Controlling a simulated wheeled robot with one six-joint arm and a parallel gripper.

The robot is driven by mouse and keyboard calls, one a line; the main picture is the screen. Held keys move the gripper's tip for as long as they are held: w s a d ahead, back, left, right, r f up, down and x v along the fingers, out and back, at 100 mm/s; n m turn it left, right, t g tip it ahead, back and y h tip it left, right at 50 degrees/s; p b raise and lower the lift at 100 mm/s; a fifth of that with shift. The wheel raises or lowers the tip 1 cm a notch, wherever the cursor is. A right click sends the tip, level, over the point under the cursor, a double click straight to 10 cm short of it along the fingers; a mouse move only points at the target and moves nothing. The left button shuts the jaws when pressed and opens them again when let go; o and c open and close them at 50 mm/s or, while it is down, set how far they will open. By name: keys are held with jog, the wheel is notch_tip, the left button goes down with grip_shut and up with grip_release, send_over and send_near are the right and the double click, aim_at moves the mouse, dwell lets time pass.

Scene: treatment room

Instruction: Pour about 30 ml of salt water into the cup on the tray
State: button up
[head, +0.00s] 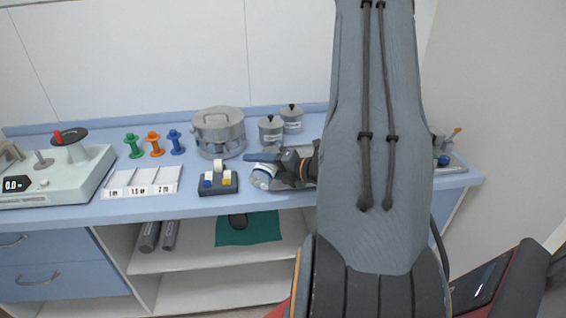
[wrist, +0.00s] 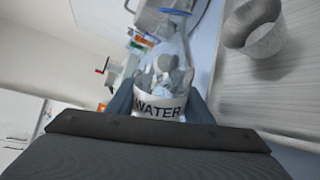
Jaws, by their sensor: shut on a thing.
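My gripper (head: 283,166) is shut on a clear bottle (wrist: 172,60) with a white label reading "WATER" (wrist: 160,105). In the wrist view the fingers sit on both sides of the label, and the bottle's neck points away from the gripper. In the head view the bottle (head: 264,174) looks tipped over to the left, low over the counter. The wrist view is rolled sideways. A grey cup (wrist: 254,34) stands on the tray (wrist: 240,105) to the right of the bottle, apart from it. I cannot see any liquid flowing. My arm hides the cup in the head view.
A dark block with small bottles (head: 218,181) stands close left of the gripper. A large steel drum (head: 218,132) and two lidded pots (head: 271,130) stand behind. White bins (head: 142,183), coloured spools (head: 153,143) and a scale (head: 50,178) are farther left.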

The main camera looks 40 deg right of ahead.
jog(key=shift+d+f+n+b, duration=0.1)
jog(key=shift+d+n+b, duration=0.1)
jog(key=shift+n+b, duration=0.15)
jog(key=shift+w+f, duration=0.1)
dwell(1.6)
